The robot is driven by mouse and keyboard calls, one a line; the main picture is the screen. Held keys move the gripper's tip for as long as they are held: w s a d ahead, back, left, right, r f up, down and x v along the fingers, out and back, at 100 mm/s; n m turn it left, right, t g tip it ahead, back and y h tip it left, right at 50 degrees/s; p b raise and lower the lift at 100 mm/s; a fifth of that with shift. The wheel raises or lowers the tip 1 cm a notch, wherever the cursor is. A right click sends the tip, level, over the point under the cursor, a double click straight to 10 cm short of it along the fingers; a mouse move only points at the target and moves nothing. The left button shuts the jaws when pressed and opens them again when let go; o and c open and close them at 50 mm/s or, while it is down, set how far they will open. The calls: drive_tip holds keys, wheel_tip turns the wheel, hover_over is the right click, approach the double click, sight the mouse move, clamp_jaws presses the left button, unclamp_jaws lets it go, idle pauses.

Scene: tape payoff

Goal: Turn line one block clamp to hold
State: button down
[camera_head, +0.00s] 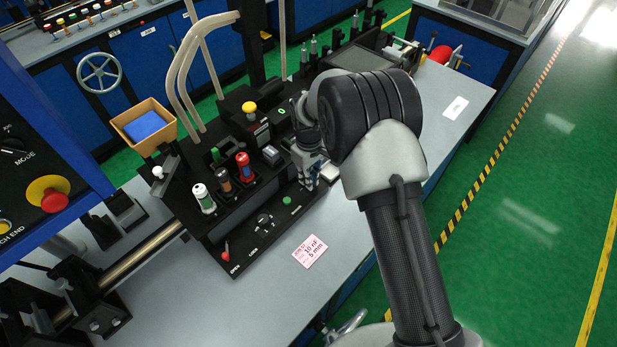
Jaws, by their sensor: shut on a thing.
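My gripper (312,182) is at the right part of a black fixture (215,233) on the grey bench, reached from above by my arm. It is shut on a small part there, mostly hidden by the fingers and wrist; I cannot tell whether this is the line one block clamp or which way it is turned. A dark round knob (264,222) sits on the fixture's front panel, left of my gripper and apart from it. A small red-tipped lever (226,252) stands at the panel's left end, near the printed words OPEN and LOCK.
White, brown and red-capped bottles (243,168) stand in the fixture behind the panel. A yellow button (249,108) and an orange tray with a blue pad (146,124) are farther back. A pink card (309,251) lies in front on clear bench.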

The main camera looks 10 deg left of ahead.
drive_tip(key=shift+n, duration=0.4)
drive_tip(key=c, duration=1.7)
unclamp_jaws()
wheel_tip(320, 180, up, 12)
